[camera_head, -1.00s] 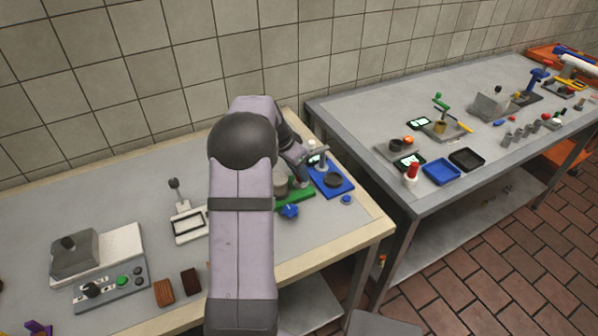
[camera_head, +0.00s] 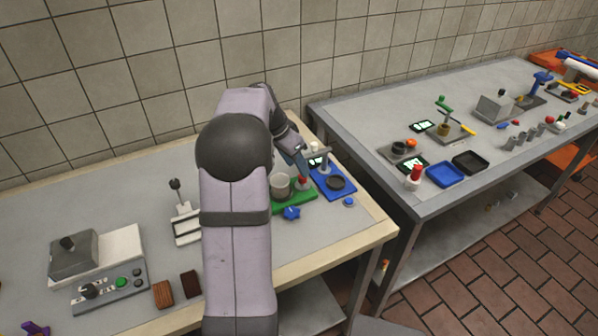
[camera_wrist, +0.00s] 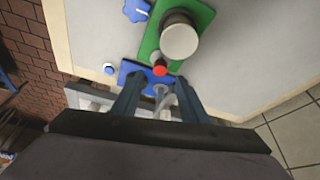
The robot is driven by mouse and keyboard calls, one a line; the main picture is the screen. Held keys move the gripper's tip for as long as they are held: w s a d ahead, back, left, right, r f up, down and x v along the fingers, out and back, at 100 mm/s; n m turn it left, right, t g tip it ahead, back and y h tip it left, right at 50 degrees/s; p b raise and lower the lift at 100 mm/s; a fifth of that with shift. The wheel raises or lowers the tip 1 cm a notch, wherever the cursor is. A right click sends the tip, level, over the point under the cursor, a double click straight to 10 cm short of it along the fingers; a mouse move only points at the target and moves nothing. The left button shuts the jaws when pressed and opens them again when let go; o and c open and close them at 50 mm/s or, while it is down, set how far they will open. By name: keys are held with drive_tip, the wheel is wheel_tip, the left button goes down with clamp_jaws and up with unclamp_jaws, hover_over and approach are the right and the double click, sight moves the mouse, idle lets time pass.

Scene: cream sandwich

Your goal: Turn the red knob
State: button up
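The red knob (camera_head: 302,182) sits on the green base (camera_head: 296,202), just right of a grey cylindrical pot (camera_head: 280,186). In the wrist view the red knob (camera_wrist: 159,70) shows beyond the fingertips, at the edge of the green base (camera_wrist: 151,42) and below the round pot top (camera_wrist: 179,41). My gripper (camera_head: 302,163) is above and behind the knob in the head view. In the wrist view my gripper (camera_wrist: 158,90) has its two fingers spread apart with nothing clamped between them. The knob appears apart from both fingers.
A blue base (camera_head: 344,187) with a dark round dish stands right of the green base. A blue star-shaped knob (camera_head: 291,213) and blue button (camera_head: 349,202) are in front. A lever device (camera_head: 184,215) stands left. The table edge (camera_head: 372,238) is near on the right.

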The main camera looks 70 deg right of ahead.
drive_tip(key=shift+v, duration=1.1)
drive_tip(key=shift+w, duration=0.1)
